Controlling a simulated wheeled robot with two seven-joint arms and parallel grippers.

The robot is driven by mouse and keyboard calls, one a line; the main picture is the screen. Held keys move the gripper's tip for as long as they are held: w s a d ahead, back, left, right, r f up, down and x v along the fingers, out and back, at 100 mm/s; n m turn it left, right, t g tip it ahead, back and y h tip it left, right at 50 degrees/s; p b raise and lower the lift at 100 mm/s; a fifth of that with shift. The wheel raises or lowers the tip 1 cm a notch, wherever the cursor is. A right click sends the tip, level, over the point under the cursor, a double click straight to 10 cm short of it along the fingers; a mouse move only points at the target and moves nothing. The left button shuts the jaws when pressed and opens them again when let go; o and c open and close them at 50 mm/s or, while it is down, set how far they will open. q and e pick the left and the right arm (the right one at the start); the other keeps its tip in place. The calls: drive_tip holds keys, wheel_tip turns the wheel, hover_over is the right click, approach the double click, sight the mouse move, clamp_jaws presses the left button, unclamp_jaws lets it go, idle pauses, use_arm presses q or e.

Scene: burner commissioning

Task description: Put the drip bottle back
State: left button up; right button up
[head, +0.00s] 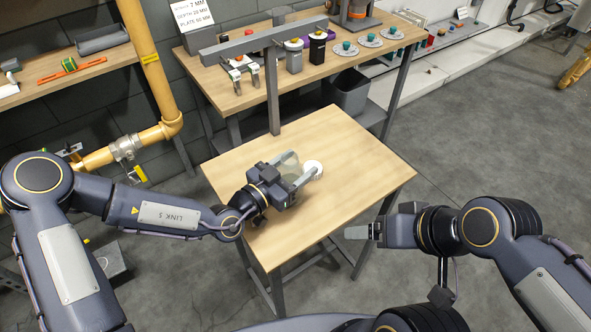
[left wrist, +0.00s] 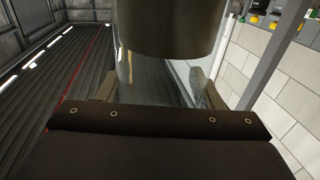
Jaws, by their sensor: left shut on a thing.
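My left gripper (head: 304,177) is above the small wooden table (head: 335,135). It is shut on a clear, see-through vessel (head: 287,163), which I take to be the drip bottle. In the left wrist view the clear vessel (left wrist: 150,72) sits between the fingers, with a wide dark brown part above it. A white round piece (head: 314,168) shows at the fingertips; I cannot tell whether it belongs to the bottle or stands apart. My right gripper (head: 357,232) is off the table's right front edge. Its fingers are seen side-on, with nothing visible in them.
A long workbench (head: 235,98) behind holds canisters, a clamp fixture and several saucers with teal knobs. A grey post and beam (head: 262,40) stand before it. A grey bin (head: 350,93) sits below. A yellow pipe (head: 150,70) runs at left. The table's rest is bare.

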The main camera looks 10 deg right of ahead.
use_arm(q)
drive_tip(key=shift+f, duration=0.8)
